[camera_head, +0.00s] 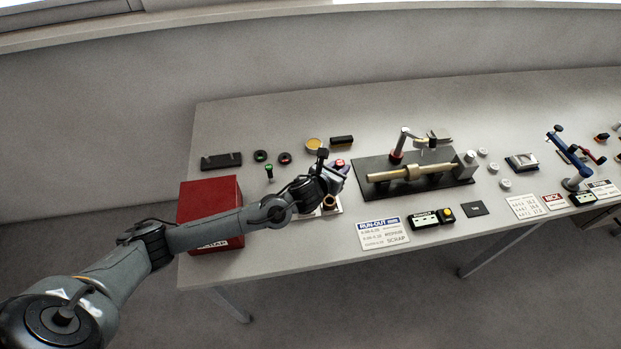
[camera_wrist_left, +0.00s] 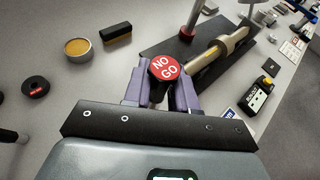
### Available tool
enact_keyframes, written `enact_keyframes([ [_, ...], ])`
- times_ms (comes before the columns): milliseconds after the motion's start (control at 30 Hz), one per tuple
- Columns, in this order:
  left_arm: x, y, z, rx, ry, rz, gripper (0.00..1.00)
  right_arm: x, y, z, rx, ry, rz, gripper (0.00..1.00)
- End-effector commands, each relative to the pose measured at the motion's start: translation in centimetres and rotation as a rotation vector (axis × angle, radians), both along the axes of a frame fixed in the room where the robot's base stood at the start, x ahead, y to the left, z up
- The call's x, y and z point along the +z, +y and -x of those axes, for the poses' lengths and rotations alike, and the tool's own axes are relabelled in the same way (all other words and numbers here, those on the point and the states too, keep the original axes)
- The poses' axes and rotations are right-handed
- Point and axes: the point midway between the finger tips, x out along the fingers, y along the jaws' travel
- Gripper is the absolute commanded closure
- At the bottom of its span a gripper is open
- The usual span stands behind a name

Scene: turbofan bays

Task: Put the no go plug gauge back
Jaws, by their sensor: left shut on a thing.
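The no go plug gauge (camera_wrist_left: 164,68) has a round red cap with white "NO GO" lettering. My left gripper (camera_wrist_left: 162,92) is shut on it, its two purple fingers on either side below the cap. In the head view the red cap (camera_head: 340,162) shows at the tip of my left gripper (camera_head: 335,173), over the table left of the shaft fixture. The lower part of the gauge is hidden by the fingers. A green-topped plug gauge (camera_head: 269,171) stands to the left. A black block (camera_head: 221,161) lies at the far left. My right gripper is not in view.
A red scrap box (camera_head: 210,195) stands at the table's left front. Two black rings, one green-marked (camera_head: 260,156) and one red-marked (camera_head: 285,158), lie near a yellow-topped tin (camera_head: 314,145) and a dark brush-like block (camera_head: 341,140). A black fixture plate (camera_head: 375,190) carries a brass shaft (camera_head: 412,172).

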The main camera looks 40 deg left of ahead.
Motion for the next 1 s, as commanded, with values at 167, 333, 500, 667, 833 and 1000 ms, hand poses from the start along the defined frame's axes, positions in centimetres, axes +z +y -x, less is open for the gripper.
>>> enact_keyframes([
  [167, -1.6, 2.5, -0.4, 0.006, 0.002, -0.001, 1.00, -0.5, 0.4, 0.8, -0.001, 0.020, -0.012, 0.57],
  [333, -3.7, 5.9, -1.2, 0.006, 0.002, -0.001, 1.00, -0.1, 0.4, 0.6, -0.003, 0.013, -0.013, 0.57],
  [500, -5.6, 8.9, -1.8, 0.006, 0.001, 0.001, 1.00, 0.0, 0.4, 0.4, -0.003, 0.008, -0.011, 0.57],
  [667, -6.7, 10.6, -2.2, 0.003, 0.000, 0.001, 1.00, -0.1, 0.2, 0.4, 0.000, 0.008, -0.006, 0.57],
  [833, -7.2, 11.3, -2.3, 0.003, -0.001, 0.001, 1.00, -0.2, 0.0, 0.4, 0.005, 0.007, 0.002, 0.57],
  [1000, -9.0, 11.2, -2.3, 0.002, 0.002, 0.003, 1.00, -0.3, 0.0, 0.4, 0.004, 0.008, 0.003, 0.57],
])
